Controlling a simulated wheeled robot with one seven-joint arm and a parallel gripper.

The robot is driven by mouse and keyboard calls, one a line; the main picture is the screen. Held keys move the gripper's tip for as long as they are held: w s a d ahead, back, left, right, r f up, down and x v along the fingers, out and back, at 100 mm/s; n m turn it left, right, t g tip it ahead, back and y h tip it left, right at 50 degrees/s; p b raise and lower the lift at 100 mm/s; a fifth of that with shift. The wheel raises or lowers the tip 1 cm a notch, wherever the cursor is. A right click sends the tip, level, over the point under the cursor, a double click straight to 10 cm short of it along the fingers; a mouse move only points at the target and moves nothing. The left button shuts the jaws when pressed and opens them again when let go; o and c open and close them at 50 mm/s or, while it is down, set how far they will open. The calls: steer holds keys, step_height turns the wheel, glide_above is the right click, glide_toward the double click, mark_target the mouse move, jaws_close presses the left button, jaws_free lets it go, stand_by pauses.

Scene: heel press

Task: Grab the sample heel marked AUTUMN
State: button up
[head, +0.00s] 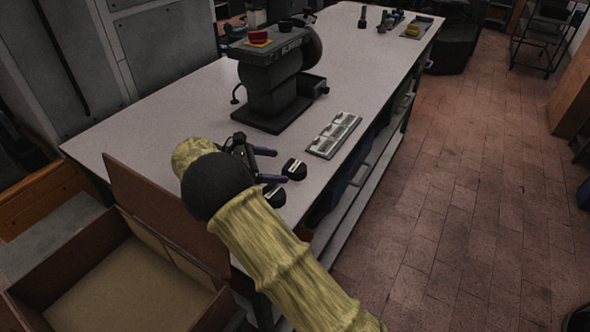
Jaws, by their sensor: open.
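Two small black heels lie near the front edge of the white-topped workbench (200,115). The farther heel (294,170) has a pale mark on its top, too small to read. The nearer heel (274,196) is partly covered by my arm, and I cannot read a marking on it. I cannot tell which one says AUTUMN. My gripper (269,165) is open, with its two purple-tipped fingers pointing right. The farther heel is just beyond the fingertips, and the nearer heel is just below the lower finger. I see nothing between the fingers.
A dark press (272,80) with a red button stands on the bench behind my gripper. An open wooden box (150,225) stands at the bench's near left. Small tools sit at the far end.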

mark_target(293, 166)
steer(key=shift+w+p+x, duration=0.1)
steer(key=shift+p+x, duration=0.1)
steer(key=shift+x, duration=1.1)
steer(key=shift+w+p+x, duration=0.15)
steer(key=shift+x, duration=1.2)
steer(key=shift+r, duration=0.15)
steer(key=c, duration=1.1)
steer(key=shift+r, duration=0.1)
step_height(293, 166, up, 10)
